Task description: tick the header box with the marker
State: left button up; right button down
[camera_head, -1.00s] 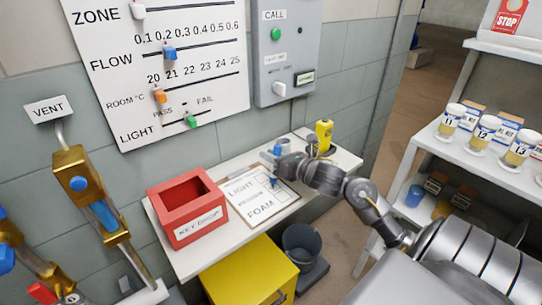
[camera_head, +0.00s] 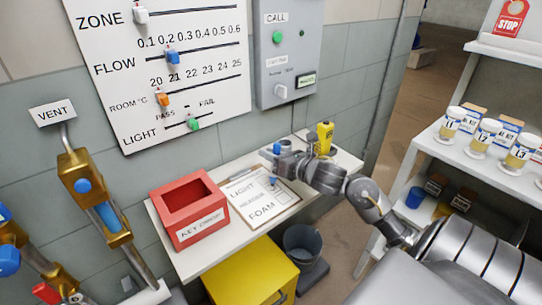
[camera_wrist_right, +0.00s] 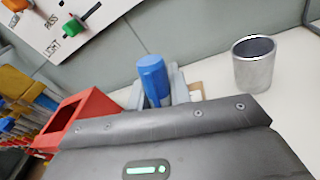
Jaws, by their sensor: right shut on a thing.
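My right gripper (camera_head: 275,169) is shut on the blue marker (camera_head: 277,149), which stands roughly upright between the fingers. Its blue lower end shows just below the fingers, over the sheet; I cannot tell whether it touches the paper. The white sheet (camera_head: 238,208) on a board lies on the shelf, with lines reading LIGHT, HEADER and FOAM and boxes at their right. The header box is too small and partly covered to tell whether it bears a mark. In the right wrist view the marker (camera_wrist_right: 153,78) rises between the fingers. My left gripper is not in view.
A red key drop box (camera_head: 190,222) stands left of the sheet on the white shelf (camera_head: 210,258). A yellow device (camera_head: 325,132) stands behind my right gripper. A metal cup (camera_wrist_right: 253,68) shows in the wrist view. A bucket (camera_head: 301,241) stands below.

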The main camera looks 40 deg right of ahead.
pick_arm(q)
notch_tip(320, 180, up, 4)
jog(key=p, duration=0.3)
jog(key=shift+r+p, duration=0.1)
jog(key=shift+p, duration=0.3)
pick_arm(e)
notch_tip(320, 180, up, 6)
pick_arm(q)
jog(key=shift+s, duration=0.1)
